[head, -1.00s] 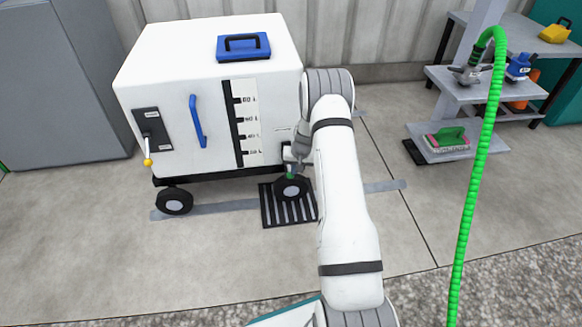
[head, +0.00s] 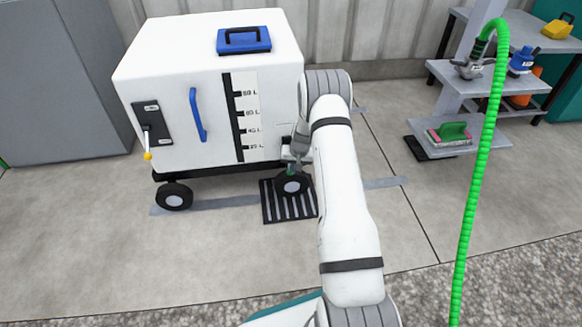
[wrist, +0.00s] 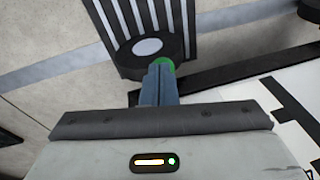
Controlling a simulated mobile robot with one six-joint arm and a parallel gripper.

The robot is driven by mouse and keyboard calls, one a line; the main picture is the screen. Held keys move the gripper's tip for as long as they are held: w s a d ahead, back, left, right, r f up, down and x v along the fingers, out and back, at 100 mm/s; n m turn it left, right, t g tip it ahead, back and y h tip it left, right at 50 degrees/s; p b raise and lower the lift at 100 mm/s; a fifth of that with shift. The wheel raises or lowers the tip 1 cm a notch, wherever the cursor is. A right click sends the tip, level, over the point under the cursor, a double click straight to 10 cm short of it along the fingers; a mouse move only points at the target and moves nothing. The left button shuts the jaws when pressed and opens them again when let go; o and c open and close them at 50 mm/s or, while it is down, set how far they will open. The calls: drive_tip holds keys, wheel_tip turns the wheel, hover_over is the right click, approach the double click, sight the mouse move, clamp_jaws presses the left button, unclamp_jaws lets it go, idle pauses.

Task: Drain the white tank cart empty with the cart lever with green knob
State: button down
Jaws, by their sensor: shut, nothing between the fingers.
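The white tank cart (head: 180,60) stands at left centre in the head view, with a level gauge (head: 247,118) on its front. I cannot read a liquid level on it. The cart lever's green knob (head: 290,172) shows as a small patch at the cart's lower right, above the wheel. In the wrist view the green knob (wrist: 163,65) lies just beyond my fingertips, partly hidden by them. My gripper (wrist: 160,72) is shut with nothing between its fingers, at or very near the knob. I cannot tell whether they touch. The lever's arm is hidden.
A floor drain grate (head: 287,208) lies under the cart's right wheel (head: 292,184). A yellow-tipped lever (head: 147,155) and blue handle (head: 198,115) are on the cart's front. A green hose (head: 472,185) hangs at right before shelves (head: 470,92). Floor in front is open.

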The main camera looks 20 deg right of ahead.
drive_tip(key=shift+f, duration=0.4)
drive_tip(key=s+r+p, duration=0.3)
drive_tip(key=s+r, duration=0.2)
drive_tip(key=s, duration=0.7)
drive_tip(key=shift+s+r, duration=0.15)
drive_tip(key=shift+r, duration=0.05)
drive_tip(key=shift+r, duration=0.1)
